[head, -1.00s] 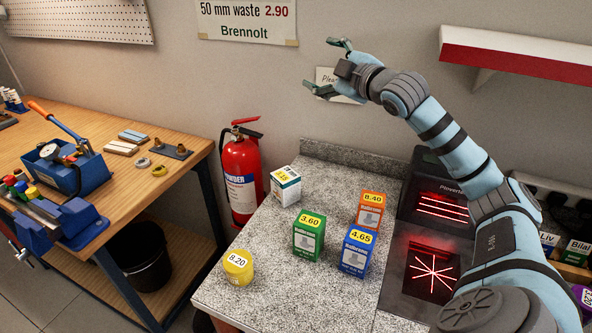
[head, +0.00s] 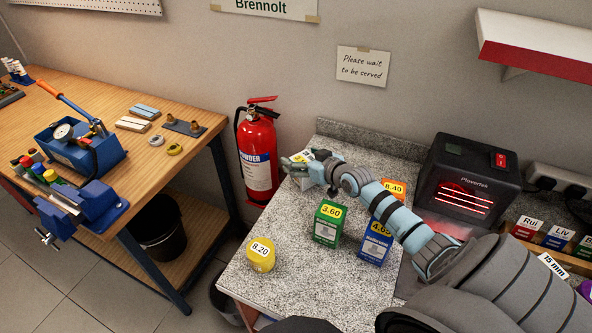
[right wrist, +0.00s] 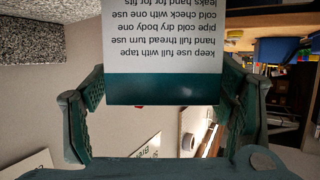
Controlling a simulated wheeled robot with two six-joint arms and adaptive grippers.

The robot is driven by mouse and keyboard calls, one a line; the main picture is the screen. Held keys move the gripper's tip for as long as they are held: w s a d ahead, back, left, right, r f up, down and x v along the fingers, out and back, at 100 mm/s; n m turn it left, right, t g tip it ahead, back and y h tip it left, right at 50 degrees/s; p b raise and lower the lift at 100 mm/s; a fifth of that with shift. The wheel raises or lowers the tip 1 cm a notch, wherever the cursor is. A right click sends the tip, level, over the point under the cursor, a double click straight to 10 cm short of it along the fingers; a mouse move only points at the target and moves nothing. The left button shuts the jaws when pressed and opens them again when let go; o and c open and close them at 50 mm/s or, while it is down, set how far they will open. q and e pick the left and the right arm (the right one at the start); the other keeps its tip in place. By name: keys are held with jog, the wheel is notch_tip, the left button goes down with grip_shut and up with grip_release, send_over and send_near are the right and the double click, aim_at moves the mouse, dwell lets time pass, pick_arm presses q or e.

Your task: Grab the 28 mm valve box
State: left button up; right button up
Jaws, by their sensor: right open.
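A white box with a teal band and a yellow label (head: 302,156) stands at the back left of the granite counter, mostly covered by my right gripper (head: 295,166). In the right wrist view the box (right wrist: 160,55) fills the space between the two open fingers, with printed text on the facing side. A green box (head: 327,224), a blue box (head: 375,243) and an orange box (head: 393,187) stand nearby, the last two partly behind my right arm. No 28 mm marking is readable. My left gripper is not in view.
A yellow tub (head: 261,255) stands at the counter's front left. A red extinguisher (head: 257,153) is just left of the counter. A black heater (head: 467,180) with glowing bars stands right, beside a rack of small boxes (head: 556,243).

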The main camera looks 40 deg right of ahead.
jog(key=shift+w+f+b, duration=0.35)
jog(key=shift+w+f, duration=0.05)
jog(key=shift+f, duration=0.1)
jog(key=shift+w+a, duration=0.2)
jog(key=shift+w, duration=0.3)
jog(key=shift+w+f, duration=0.1)
jog(key=shift+w, duration=0.25)
jog(key=shift+w+f, duration=0.1)
jog(key=shift+c, duration=0.8)
jog(key=shift+s+d+r, duration=0.2)
jog(key=shift+s+r, duration=0.05)
jog(key=shift+s, duration=0.2)
jog(key=c, duration=1)
jog(key=shift+c, duration=1.2)
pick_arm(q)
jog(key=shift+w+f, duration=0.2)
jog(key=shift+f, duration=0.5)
pick_arm(e)
jog(key=shift+w, duration=0.15)
jog(key=shift+c, duration=0.3)
jog(key=shift+w, duration=0.1)
